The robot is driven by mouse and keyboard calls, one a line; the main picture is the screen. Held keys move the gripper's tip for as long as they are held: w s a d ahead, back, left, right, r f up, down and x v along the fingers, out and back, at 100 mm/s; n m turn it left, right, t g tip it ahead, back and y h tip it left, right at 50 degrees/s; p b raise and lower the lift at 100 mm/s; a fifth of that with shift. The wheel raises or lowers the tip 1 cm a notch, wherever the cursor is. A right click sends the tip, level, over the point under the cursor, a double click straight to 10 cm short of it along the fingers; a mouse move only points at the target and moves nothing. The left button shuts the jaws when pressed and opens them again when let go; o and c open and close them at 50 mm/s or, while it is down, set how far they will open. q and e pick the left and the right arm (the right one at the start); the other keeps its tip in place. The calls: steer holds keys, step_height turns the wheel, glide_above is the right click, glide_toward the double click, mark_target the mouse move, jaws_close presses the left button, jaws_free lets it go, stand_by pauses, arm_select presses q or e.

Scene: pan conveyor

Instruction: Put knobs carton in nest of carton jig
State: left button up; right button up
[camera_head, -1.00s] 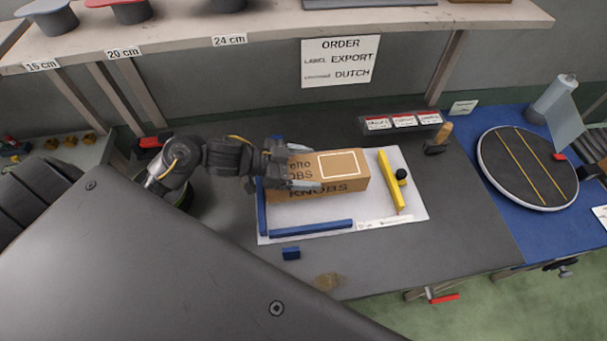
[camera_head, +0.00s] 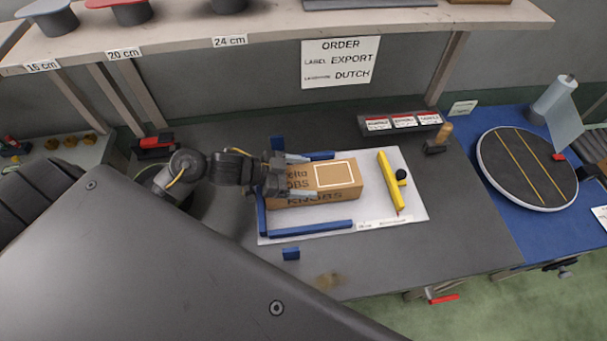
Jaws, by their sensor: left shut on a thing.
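The knobs carton (camera_head: 338,192) is a brown box with a blank white-outlined square on top and dark lettering. It is over the carton jig's white board (camera_head: 400,220), between the jig's blue back rail (camera_head: 321,155) and blue front rail (camera_head: 312,229), with a gap to the front one. The blue left rail (camera_head: 262,221) is by its left end. I cannot tell whether the carton rests on the board. My left gripper (camera_head: 305,175) is shut on the carton's left part, a finger on each long side. My right gripper is not in view.
A yellow bar with a black knob (camera_head: 388,180) stands on the board right of the carton, apart from it. A small blue block (camera_head: 291,253) lies in front of the board. A wooden-handled stamp (camera_head: 438,140) and a label holder (camera_head: 400,123) are behind; a round turntable (camera_head: 510,180) is at right.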

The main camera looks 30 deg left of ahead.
arm_select(q)
steer(key=shift+f, duration=0.25)
steer(key=o, duration=1.1)
steer(key=shift+c, duration=0.2)
steer(key=shift+r, duration=0.1)
steer(key=shift+r, duration=0.4)
steer(key=shift+s+a+r, duration=0.15)
steer(key=shift+a+r, duration=0.05)
steer(key=shift+a, duration=0.05)
steer(key=b+v, duration=0.1)
steer(key=v, duration=0.9)
steer(key=shift+f, duration=0.1)
steer(key=shift+v, duration=0.75)
